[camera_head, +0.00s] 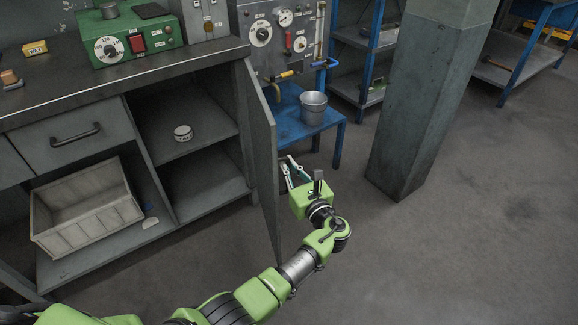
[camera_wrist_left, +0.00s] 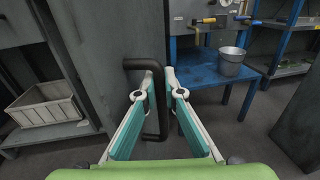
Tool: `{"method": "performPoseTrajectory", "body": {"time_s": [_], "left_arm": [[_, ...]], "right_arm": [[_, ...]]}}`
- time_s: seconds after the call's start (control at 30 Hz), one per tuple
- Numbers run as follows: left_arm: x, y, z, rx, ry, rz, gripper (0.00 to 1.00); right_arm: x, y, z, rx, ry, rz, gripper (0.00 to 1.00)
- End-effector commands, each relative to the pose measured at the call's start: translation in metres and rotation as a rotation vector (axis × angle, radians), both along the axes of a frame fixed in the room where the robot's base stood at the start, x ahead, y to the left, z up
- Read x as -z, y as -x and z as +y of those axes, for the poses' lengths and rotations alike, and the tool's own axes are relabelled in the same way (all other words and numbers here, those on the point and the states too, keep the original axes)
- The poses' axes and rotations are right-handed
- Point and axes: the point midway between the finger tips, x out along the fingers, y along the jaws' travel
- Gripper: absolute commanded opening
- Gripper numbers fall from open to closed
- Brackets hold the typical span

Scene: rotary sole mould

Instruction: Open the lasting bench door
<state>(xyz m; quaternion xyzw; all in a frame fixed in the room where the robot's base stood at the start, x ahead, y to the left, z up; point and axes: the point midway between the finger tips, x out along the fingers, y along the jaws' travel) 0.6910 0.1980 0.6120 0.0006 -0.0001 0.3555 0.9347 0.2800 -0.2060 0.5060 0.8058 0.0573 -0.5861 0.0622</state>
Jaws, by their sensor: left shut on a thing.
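The grey lasting bench door (camera_head: 261,150) stands swung out from the bench, at a wide angle to its front, and the shelves behind it show. My left gripper (camera_head: 288,162) is on the door's outer face, partly hidden by its edge in the head view. In the left wrist view the door (camera_wrist_left: 105,50) carries a dark bar handle (camera_wrist_left: 143,64). The fingers of my left gripper (camera_wrist_left: 159,82) are closed around the handle's upright bar. My right gripper is in neither view.
The open compartment holds a small white tin (camera_head: 183,133). A grey crate (camera_head: 85,210) sits on the lower shelf at left. A blue table (camera_head: 290,122) with a metal bucket (camera_head: 313,108) stands just beyond the door. A pillar (camera_head: 425,100) stands at right; floor in front is clear.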

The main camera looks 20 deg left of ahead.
Motion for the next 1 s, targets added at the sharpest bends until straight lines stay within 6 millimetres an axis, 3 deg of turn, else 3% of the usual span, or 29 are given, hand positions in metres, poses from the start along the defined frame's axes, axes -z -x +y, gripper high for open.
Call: {"method": "performPoseTrajectory", "body": {"time_s": [0.2,0.23,0.63,0.77,1.0], "left_arm": [[-0.001,0.0,0.003,-0.004,0.0,-0.001,0.0],[-0.001,-0.001,0.003,-0.004,0.0,-0.001,0.15],[-0.004,0.0,0.001,-0.001,0.001,-0.002,0.15],[-0.019,0.0,0.001,-0.002,0.003,-0.005,0.15],[-0.064,-0.001,0.002,-0.002,0.004,-0.006,0.15]], "right_arm": [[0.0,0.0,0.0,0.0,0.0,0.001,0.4],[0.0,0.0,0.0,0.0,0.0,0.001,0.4],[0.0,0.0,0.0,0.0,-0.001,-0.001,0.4],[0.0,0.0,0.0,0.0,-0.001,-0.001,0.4],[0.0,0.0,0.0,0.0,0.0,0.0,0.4]]}}
